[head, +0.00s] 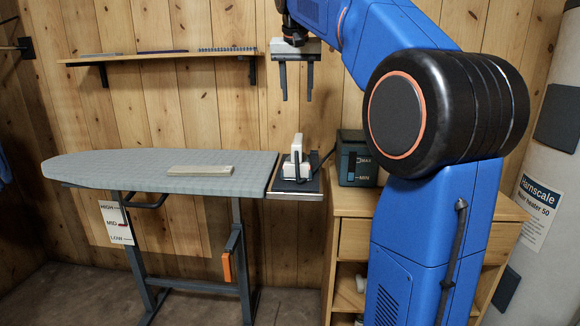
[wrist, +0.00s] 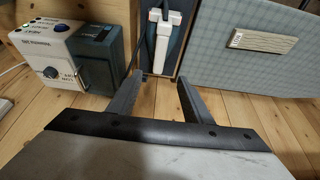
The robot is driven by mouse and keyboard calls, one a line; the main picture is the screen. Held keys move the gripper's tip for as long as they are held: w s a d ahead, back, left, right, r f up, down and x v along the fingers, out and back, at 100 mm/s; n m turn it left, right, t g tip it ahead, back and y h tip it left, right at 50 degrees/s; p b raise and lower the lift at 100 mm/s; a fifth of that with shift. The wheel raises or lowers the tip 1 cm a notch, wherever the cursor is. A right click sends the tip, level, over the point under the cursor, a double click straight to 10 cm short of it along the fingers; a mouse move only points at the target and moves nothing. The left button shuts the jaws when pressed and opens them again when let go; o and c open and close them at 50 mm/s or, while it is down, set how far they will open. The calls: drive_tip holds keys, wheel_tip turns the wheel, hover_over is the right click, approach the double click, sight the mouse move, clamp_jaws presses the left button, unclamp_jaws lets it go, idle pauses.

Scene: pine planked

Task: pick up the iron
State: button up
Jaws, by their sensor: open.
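The iron (head: 297,160) is white with a dark base. It stands on the dark rest (head: 312,187) at the right end of the grey ironing board (head: 120,172). It also shows in the wrist view (wrist: 157,35), at the top middle beyond my fingers, with a dark cord along it. My gripper (head: 297,98) hangs above the iron in the head view, fingers pointing down, clear of it. In the wrist view my gripper's two fingers (wrist: 162,82) are apart with nothing between them.
A teal and white tank unit (head: 356,158) stands on a wooden cabinet (head: 352,208) right of the iron. A pale flat block (head: 200,170) lies on the board. A wall shelf (head: 150,57) is at the upper left. A water heater (head: 550,150) stands at the far right.

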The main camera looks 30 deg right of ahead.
sight(298, 137)
drive_tip(key=x, duration=1.7)
drive_tip(key=shift+s+f, duration=0.1)
drive_tip(key=shift+f, duration=0.1)
drive_tip(key=shift+c, duration=0.6)
clamp_jaws()
drive_tip(key=shift+r, duration=0.1)
